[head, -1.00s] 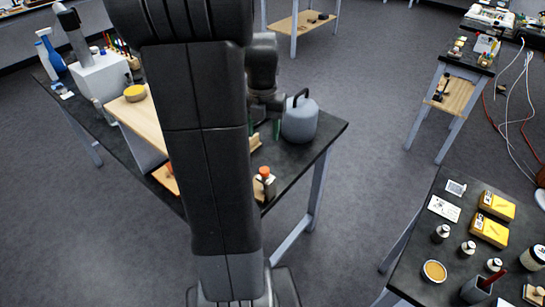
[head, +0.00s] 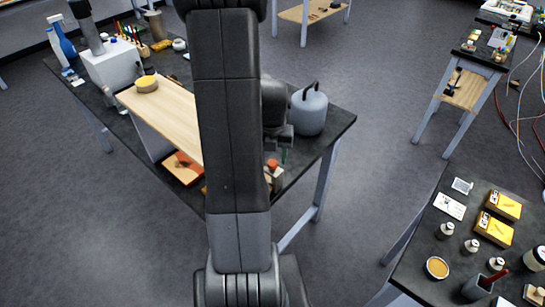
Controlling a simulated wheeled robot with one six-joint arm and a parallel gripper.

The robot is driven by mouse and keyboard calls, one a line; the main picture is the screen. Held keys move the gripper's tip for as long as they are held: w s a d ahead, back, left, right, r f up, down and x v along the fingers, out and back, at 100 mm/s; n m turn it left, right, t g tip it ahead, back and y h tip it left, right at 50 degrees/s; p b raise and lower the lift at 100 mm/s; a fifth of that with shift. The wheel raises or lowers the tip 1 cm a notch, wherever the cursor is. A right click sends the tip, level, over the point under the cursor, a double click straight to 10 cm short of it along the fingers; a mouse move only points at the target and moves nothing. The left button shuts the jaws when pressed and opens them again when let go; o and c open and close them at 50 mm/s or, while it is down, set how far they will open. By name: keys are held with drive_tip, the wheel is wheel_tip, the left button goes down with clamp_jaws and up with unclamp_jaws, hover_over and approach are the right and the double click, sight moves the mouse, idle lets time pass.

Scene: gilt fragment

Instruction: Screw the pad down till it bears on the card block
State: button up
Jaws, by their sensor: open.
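A small wooden fixture (head: 277,176) with an orange-red knob (head: 272,163) stands near the right end of the dark bench, partly behind my arm. The knob may belong to the screw that carries the pad. I cannot make out the pad or the card block. My gripper (head: 283,155) is partly hidden behind my arm link. Its visible greenish fingertip is close above and beside the knob. The gripper is open; I cannot tell whether it touches the knob.
A grey weight with a black handle (head: 309,112) stands just right of my gripper. A raised wooden board (head: 165,112) bears a yellow round item (head: 147,84). An orange piece (head: 187,166) lies below it. A side table (head: 410,262) at right holds jars and yellow boxes.

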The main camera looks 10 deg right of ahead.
drive_tip(key=shift+f, duration=0.85)
drive_tip(key=c, duration=1)
drive_tip(key=shift+o, duration=0.2)
drive_tip(key=shift+m, duration=0.4)
drive_tip(key=m+b, duration=0.3)
drive_tip(key=m, duration=0.1)
drive_tip(key=shift+m, duration=0.3)
drive_tip(key=m+b, duration=0.1)
drive_tip(key=m, duration=0.4)
drive_tip(key=shift+b, duration=0.4)
drive_tip(key=m+b, duration=0.1)
drive_tip(key=m, duration=0.4)
drive_tip(key=shift+m, duration=0.4)
drive_tip(key=m+b, duration=0.1)
drive_tip(key=m, duration=0.4)
drive_tip(key=shift+m, duration=0.3)
